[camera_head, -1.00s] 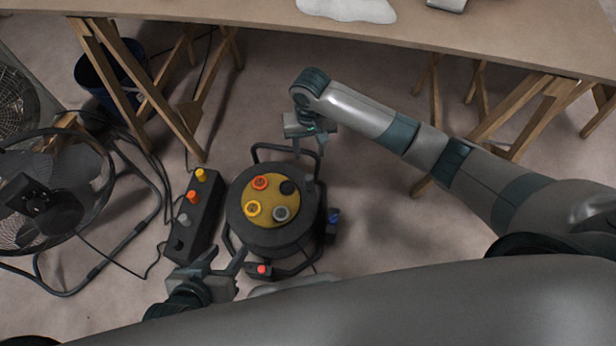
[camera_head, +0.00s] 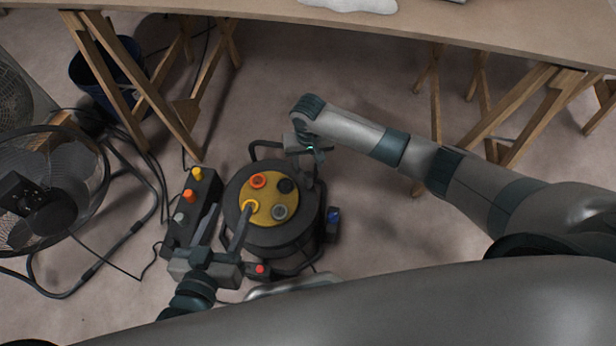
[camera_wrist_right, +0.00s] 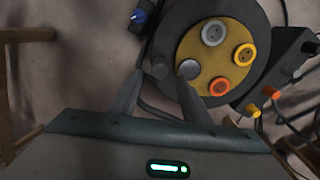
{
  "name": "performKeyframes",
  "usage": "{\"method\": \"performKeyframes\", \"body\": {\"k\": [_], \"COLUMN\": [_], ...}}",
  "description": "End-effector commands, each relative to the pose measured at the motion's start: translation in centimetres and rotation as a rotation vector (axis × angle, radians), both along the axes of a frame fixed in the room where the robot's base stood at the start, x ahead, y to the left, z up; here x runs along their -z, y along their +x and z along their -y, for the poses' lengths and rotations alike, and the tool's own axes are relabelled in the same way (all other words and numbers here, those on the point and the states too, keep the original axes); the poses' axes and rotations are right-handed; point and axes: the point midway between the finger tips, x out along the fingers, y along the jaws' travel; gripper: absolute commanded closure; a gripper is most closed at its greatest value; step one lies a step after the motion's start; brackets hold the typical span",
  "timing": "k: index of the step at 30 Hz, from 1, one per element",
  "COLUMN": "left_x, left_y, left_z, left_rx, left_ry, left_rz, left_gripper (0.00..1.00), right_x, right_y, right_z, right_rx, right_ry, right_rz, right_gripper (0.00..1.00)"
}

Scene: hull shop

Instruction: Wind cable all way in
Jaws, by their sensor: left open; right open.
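The cable reel (camera_head: 230,200) is a dark drum with a yellow face (camera_head: 268,203) bearing orange, yellow, grey and dark sockets; it stands on the floor in a black tube frame. My left gripper (camera_head: 227,218) is open at the reel's left side, one finger over the drum near the yellow socket. My right gripper (camera_head: 307,168) is open at the far right edge of the reel. In the right wrist view its fingers (camera_wrist_right: 157,85) straddle a small grey knob (camera_wrist_right: 160,70) at the drum's rim; contact cannot be told. The wound cable is mostly hidden.
A black power strip (camera_head: 179,231) with yellow, orange and grey plugs lies left of the reel. A fan (camera_head: 50,190) stands further left with thin cables. A blue bucket (camera_head: 88,72) and trestle table (camera_head: 300,18) are behind. The floor to the right is mostly clear.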

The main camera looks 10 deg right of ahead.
Motion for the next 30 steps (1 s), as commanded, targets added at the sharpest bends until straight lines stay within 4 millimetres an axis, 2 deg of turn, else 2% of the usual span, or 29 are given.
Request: {"method": "performKeyframes", "body": {"k": [3,15,21,30], "left_x": [-1.2,-6.2,-7.7,-8.2], "left_y": [0.4,0.7,0.5,0.4], "left_z": [0.4,1.6,1.8,1.8], "left_rx": [-0.001,-0.005,-0.007,-0.008], "left_ry": [-0.023,-0.104,-0.128,-0.135], "left_rz": [0.082,0.344,0.418,0.440], "left_gripper": [0.53,0.53,0.53,0.53], "right_x": [1.8,6.0,7.1,7.3], "right_y": [0.0,0.0,0.0,0.0], "right_z": [0.0,0.0,0.0,0.0], "right_rx": [0.000,0.000,-0.001,-0.001], "right_ry": [-0.002,-0.001,-0.001,0.000], "right_rz": [-0.001,0.000,0.000,0.001], "right_gripper": [0.57,0.57,0.57,0.57]}}
